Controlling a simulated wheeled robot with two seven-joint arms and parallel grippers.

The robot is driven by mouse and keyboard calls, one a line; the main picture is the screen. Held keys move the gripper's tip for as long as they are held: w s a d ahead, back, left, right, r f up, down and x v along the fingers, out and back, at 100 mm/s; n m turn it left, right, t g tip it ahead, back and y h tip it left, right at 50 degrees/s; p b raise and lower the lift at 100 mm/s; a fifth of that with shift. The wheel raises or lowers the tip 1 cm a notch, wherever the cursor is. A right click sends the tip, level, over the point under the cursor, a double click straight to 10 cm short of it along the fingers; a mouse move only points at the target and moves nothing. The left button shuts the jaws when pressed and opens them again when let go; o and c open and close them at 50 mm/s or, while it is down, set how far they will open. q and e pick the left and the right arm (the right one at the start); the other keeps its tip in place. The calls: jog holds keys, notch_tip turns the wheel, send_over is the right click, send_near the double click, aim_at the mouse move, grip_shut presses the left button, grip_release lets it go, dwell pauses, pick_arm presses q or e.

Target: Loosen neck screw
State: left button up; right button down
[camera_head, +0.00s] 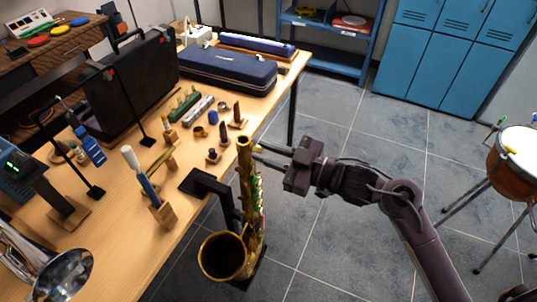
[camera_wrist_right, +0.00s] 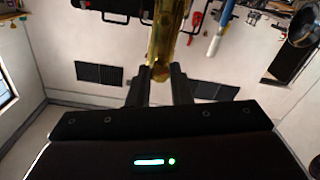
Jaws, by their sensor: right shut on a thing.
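A brass saxophone (camera_head: 224,257) stands upright on a dark stand beside the table's right edge, bell facing up and its open top end (camera_head: 244,142) without a neck on it. My right gripper (camera_head: 257,151) reaches in from the right and is shut at the top of the body. In the right wrist view the right gripper (camera_wrist_right: 162,75) has its two dark fingers on either side of a small brass part at the end of the saxophone tube (camera_wrist_right: 163,30), where the neck screw sits. The screw itself is mostly hidden by the fingers. My left gripper is not in view.
The wooden table (camera_head: 120,225) holds a dark blue case (camera_head: 228,72), a black open case (camera_head: 130,85), small stands and several tools. A silver horn bell (camera_head: 62,277) is at the lower left. A drum (camera_head: 515,160) stands far right; tiled floor between is clear.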

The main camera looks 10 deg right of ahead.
jog(key=c, duration=1.3)
grip_release()
jog(key=shift+s+d+f, duration=0.1)
jog(key=shift+s+d, duration=0.1)
jog(key=shift+d, duration=0.1)
jog(key=b+v, duration=0.1)
jog(key=v, duration=0.6)
jog(key=shift+s, duration=0.1)
